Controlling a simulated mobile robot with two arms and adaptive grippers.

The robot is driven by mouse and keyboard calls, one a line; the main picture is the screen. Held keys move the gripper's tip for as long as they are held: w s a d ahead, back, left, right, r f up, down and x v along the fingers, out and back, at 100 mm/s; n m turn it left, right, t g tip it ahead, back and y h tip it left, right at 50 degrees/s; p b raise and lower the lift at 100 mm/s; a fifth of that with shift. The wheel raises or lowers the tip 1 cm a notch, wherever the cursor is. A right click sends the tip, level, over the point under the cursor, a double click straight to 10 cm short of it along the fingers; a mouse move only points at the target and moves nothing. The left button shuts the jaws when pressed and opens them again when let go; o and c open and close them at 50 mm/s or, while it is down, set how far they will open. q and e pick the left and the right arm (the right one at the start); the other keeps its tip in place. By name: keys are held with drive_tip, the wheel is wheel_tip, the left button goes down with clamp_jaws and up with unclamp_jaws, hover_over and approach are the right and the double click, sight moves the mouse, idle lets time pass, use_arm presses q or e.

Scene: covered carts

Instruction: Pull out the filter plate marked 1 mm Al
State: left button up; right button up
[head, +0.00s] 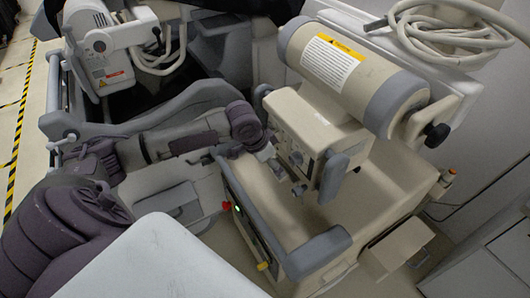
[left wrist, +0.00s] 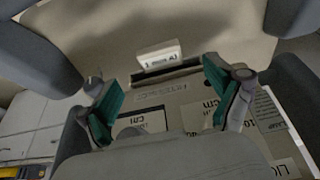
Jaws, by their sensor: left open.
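A small pale tab (left wrist: 160,53) with dark upside-down lettering stands out of a dark slot in the left wrist view. The lettering is too small to read surely. It looks like the end of a filter plate, with the rest hidden in the slot. My left gripper (left wrist: 160,92) is open, its green-padded fingers spread on either side and a little short of the tab, touching nothing that I can see. In the head view my left gripper (head: 266,152) is at the front of the beige tube housing (head: 306,122). My right gripper is not in view.
Printed labels (left wrist: 141,122) lie on the face below the slot. In the head view, a large cylinder (head: 338,66) sits above the housing. The beige cart (head: 350,215) has a grey bumper (head: 318,251) below. A coiled cable (head: 440,30) lies at upper right.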

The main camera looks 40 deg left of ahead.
use_arm(q)
drive_tip(key=x, duration=0.5)
drive_tip(key=shift+s+a+r, duration=0.1)
drive_tip(key=c, duration=1.3)
